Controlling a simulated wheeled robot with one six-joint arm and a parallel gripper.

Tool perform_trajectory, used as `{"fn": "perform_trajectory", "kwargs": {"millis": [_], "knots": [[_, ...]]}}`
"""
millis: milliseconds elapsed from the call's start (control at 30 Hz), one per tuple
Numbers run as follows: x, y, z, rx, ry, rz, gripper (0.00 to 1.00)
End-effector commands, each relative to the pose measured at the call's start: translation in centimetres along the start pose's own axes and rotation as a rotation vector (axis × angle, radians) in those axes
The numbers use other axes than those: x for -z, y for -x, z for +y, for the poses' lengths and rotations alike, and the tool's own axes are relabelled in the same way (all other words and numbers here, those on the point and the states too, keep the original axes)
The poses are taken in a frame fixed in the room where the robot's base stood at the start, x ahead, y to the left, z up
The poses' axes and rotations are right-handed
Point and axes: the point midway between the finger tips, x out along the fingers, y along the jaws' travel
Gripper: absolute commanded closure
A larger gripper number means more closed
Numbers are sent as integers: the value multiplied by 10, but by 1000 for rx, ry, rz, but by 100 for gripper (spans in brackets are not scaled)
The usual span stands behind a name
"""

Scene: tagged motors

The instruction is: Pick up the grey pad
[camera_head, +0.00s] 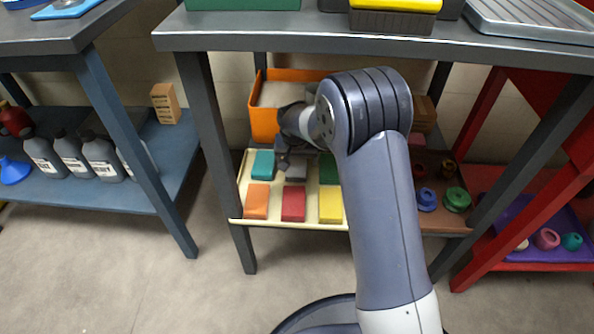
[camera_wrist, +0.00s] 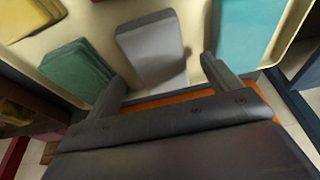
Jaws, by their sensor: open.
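The grey pad (camera_head: 296,174) lies in the back row of a cream tray (camera_head: 290,223) on the lower shelf, between a teal pad (camera_head: 263,164) and a green pad (camera_head: 328,171). My gripper (camera_head: 283,162) is over the tray's back row and hides part of the grey pad in the head view. In the wrist view the grey pad (camera_wrist: 150,42) shows ahead of my open gripper (camera_wrist: 163,72), roughly between its two spread fingers. The jaws hold nothing. I cannot tell the height of the fingertips above the pad.
An orange pad (camera_head: 257,201), a red pad (camera_head: 293,204) and a yellow pad (camera_head: 330,205) form the front row. An orange bin (camera_head: 262,118) stands behind the tray. The table top (camera_head: 330,45) overhangs the shelf, and a table leg (camera_head: 212,150) stands at the left.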

Motion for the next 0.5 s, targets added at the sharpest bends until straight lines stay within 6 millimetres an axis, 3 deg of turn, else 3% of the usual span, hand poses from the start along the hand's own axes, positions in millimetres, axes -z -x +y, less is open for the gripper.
{"fn": "perform_trajectory", "kwargs": {"millis": [33,100,333,500], "knots": [[-2,-14,0,-1,0,-3,15],[-1,-18,0,-1,0,-1,15],[0,-17,0,0,0,0,15],[0,-17,0,0,0,-1,29]]}}
